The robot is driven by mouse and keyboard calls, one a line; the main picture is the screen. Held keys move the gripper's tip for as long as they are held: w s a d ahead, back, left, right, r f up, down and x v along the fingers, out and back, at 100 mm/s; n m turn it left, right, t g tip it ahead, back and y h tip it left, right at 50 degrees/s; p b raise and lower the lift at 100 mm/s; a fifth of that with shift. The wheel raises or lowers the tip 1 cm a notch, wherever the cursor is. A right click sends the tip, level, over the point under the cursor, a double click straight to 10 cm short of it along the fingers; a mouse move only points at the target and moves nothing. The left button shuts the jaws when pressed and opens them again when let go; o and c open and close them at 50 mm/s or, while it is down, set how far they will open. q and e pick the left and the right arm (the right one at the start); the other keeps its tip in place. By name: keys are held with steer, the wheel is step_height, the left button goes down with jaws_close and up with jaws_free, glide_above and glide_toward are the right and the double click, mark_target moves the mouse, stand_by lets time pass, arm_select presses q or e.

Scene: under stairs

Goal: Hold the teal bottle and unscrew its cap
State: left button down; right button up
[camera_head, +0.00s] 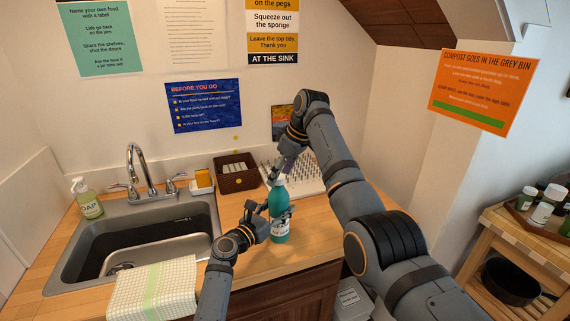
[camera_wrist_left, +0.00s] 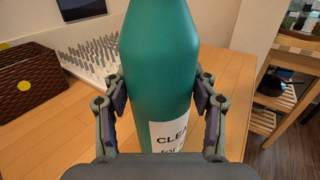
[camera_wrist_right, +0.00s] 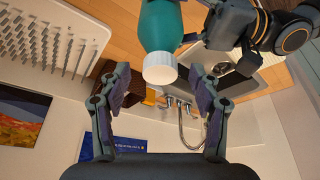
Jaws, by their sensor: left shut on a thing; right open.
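The teal bottle (camera_head: 280,213) stands upright on the wooden counter by its front edge, with a white label low on its side. My left gripper (camera_head: 268,212) is shut around the bottle's body; in the left wrist view the bottle (camera_wrist_left: 160,70) fills the space between the fingers. My right gripper (camera_head: 284,160) is open above the bottle. In the right wrist view the white ribbed cap (camera_wrist_right: 160,68) is on the bottle, just beyond the spread fingertips and roughly centred between them, with no contact visible. In the head view the cap is largely hidden by my right gripper.
A white pegged drying rack (camera_head: 305,178) lies behind the bottle. A brown basket (camera_head: 236,174) stands to its left. The sink (camera_head: 140,240), faucet (camera_head: 140,165), soap bottle (camera_head: 87,200) and checked towel (camera_head: 155,289) are further left. A wooden shelf unit (camera_head: 520,250) with jars is at right.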

steer(key=shift+f, duration=0.1)
jaws_close()
steer(key=shift+c, duration=0.6)
jaws_free()
steer(key=m, duration=0.1)
steer(key=m+t, duration=0.1)
steer(key=m, duration=0.1)
steer(key=m+h, duration=0.1)
steer(key=shift+s+a, duration=0.15)
steer(key=shift+a, duration=0.1)
steer(key=m+h, duration=0.1)
steer(key=m, duration=0.2)
steer(key=m+t+h, duration=0.1)
steer(key=m, duration=0.2)
steer(key=shift+a, duration=0.2)
steer(key=shift+d, duration=0.2)
steer(key=c, duration=0.5)
steer(key=shift+a, duration=0.1)
jaws_close()
